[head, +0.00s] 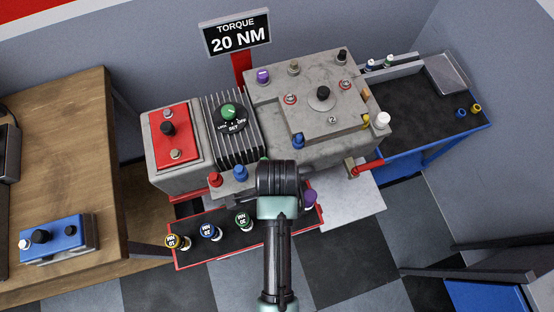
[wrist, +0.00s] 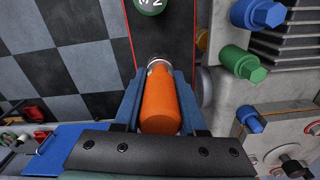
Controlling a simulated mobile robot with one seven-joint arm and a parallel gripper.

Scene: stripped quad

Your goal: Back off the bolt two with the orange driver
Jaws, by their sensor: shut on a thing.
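The orange driver (wrist: 160,105) lies between the two blue fingers of my gripper (wrist: 160,90), which is shut on it. Its silver end points to the top of the wrist view, over the dark red-edged tray. In the head view my arm hides the driver and fingers. A round label reading 2 (head: 332,120) is on the raised plate of the grey block (head: 270,85). A blue bolt (head: 298,141) stands at that plate's near left corner. I cannot tell which bolt the label marks. My gripper is in front of the block, apart from the label.
The red-edged tray (head: 192,257) holds yellow, blue, green and purple-topped drivers. A finned box with a green knob (head: 229,111) adjoins the block, beneath a 20 NM torque sign (head: 238,36). A red-handled lever (head: 366,165) sticks out at right. A blue-edged bench (head: 430,110) stands beyond.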

